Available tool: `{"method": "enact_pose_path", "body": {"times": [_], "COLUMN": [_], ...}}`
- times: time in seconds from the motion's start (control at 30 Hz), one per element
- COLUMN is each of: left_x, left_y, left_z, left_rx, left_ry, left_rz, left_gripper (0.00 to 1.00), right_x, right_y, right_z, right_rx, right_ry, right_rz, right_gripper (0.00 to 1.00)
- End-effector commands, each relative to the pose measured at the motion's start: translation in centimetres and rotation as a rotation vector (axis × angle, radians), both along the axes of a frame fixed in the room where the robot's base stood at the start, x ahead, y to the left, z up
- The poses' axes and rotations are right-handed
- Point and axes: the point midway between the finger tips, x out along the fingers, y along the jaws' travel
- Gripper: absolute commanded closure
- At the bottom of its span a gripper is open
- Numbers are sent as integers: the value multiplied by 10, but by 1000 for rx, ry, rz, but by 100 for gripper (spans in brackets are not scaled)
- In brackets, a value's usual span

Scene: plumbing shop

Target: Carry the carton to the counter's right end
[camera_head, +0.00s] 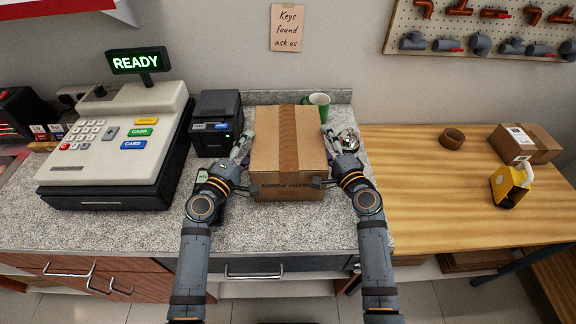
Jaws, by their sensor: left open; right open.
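The brown cardboard carton (290,150) sits on the right part of the grey speckled counter (130,228), with a darker tape strip along its top and print on its front. My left gripper (243,152) is at the carton's left side, its fingers open. My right gripper (330,148) is at the carton's right side, also open. The two grippers flank the carton; I cannot tell whether either touches it. The carton's underside and back are hidden.
A cash register (115,150) and a black printer (216,122) stand left of the carton. A green mug (320,104) is behind it. A wooden bench (430,195) on the right holds a brown ring (452,138), a smaller box (525,143) and a yellow item (510,185).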

Motion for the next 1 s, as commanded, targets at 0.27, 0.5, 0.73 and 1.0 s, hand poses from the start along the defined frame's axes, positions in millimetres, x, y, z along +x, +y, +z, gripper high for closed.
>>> {"method": "enact_pose_path", "body": {"times": [0.27,0.5,0.73,1.0], "left_x": [-63,-89,-91,-91], "left_y": [28,40,41,41], "left_z": [-2,0,1,1], "left_rx": [6,2,-1,0], "left_ry": [3,0,0,-1], "left_rz": [-2,-1,0,0], "left_gripper": [41,41,41,41], "right_x": [0,0,-5,-61], "right_y": [0,0,-2,-22], "right_z": [0,0,-1,-1], "right_rx": [0,0,-1,-4], "right_ry": [0,0,1,4], "right_rz": [0,0,-1,2], "right_gripper": [41,41,41,41]}}
